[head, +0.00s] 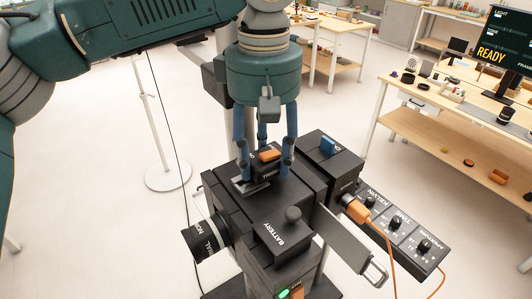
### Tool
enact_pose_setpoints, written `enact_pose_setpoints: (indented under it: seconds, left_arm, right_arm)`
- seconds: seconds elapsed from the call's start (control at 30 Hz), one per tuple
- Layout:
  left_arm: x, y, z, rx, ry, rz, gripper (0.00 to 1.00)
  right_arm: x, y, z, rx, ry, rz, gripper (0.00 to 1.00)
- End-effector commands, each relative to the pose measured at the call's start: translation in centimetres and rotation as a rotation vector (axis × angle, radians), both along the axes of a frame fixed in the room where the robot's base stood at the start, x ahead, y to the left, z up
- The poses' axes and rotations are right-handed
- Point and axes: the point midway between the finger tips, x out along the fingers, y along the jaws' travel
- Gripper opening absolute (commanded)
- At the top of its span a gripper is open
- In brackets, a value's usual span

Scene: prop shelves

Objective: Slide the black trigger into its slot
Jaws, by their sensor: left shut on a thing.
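The black trigger (268,169) is a small dark block with an orange top and white lettering on its front. My left gripper (266,171), on a teal arm, comes down from above and is shut on it with blue fingers. The trigger is right over the top of a black camera (230,208). A small light-grey metal shoe (251,187), which looks like the slot, shows just in front and left of the trigger. Whether the trigger touches the shoe or the camera top cannot be told. My right gripper is not in view.
The camera has a lens (203,239), a battery cover with a knob (292,215) and a box with a blue block (328,146). A dial panel (402,228) with an orange cable (357,209) is at right. A monitor (505,50) reads READY. Workbenches (470,135) stand behind.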

Motion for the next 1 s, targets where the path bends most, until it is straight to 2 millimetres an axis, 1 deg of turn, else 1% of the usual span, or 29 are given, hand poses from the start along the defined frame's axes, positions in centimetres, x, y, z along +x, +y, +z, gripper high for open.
enact_pose_setpoints:
  seconds: [1.0]
  left_arm:
    - [-0.37, 0.51, -0.01, 0.0, 0.0, -0.001, 0.18]
  right_arm:
    - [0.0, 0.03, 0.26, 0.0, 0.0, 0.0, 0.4]
